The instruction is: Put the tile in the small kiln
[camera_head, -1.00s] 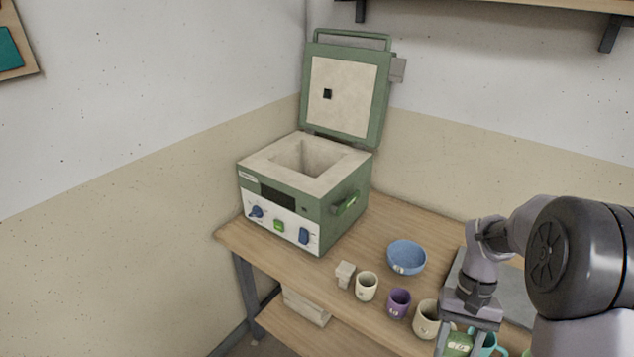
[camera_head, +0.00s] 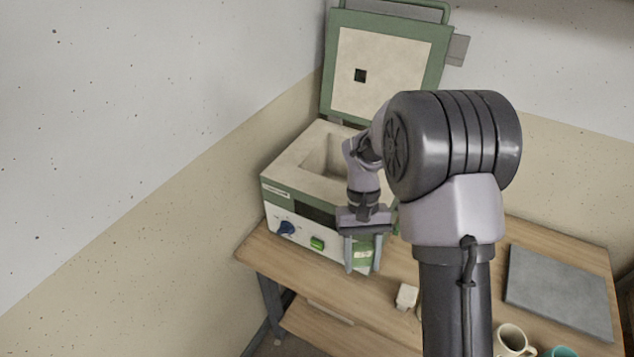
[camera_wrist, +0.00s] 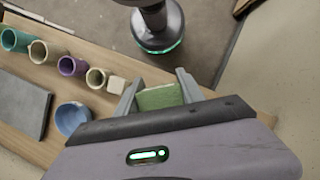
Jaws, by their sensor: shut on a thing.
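A green tile (camera_head: 363,254) is held between the two fingers of my gripper (camera_head: 362,258), in front of the kiln's front face in the head view. The tile also shows between the fingers in the wrist view (camera_wrist: 160,97). The small kiln (camera_head: 290,186) is a green box with a pale rim and a hollow chamber on top. Its lid (camera_head: 385,75) stands open, tilted back against the wall corner. My arm hides the kiln's right part and some of its opening. My gripper is shut on the tile, outside the chamber.
A small pale block (camera_head: 406,296) stands on the wooden table (camera_head: 270,252) near its front edge. A cream mug (camera_head: 511,340), a grey slab (camera_head: 558,290) and a teal mug (camera_head: 562,352) are to the right. The wrist view also shows a purple mug (camera_wrist: 72,66) and a blue bowl (camera_wrist: 72,118).

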